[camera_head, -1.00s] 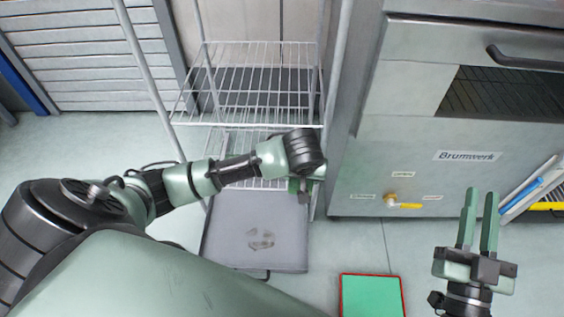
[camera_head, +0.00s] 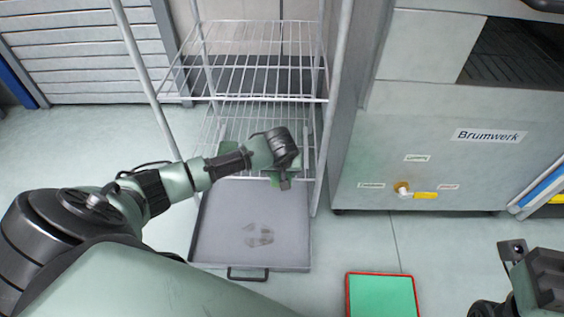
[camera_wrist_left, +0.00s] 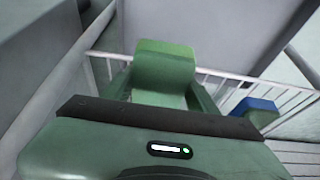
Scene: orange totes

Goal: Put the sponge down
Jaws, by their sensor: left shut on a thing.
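My left gripper (camera_head: 284,180) is inside the wire rack (camera_head: 258,90), low down by the lower shelf. In the left wrist view it is shut on a green block (camera_wrist_left: 165,68), which appears to be the sponge. The block's front face is visible; its far side is hidden. In the head view the wrist covers most of the fingers and block. I cannot tell whether the block touches the shelf. My right gripper (camera_head: 530,272) is at the lower right, partly cut off, and its finger opening is not clear.
A small blue item (camera_wrist_left: 257,105) shows beside the rack wires in the left wrist view. A grey tray (camera_head: 215,225) lies on the floor at the rack's front. A red-edged green tote or mat (camera_head: 382,295) lies right of it. A steel Brumwerk cabinet (camera_head: 440,165) stands right of the rack.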

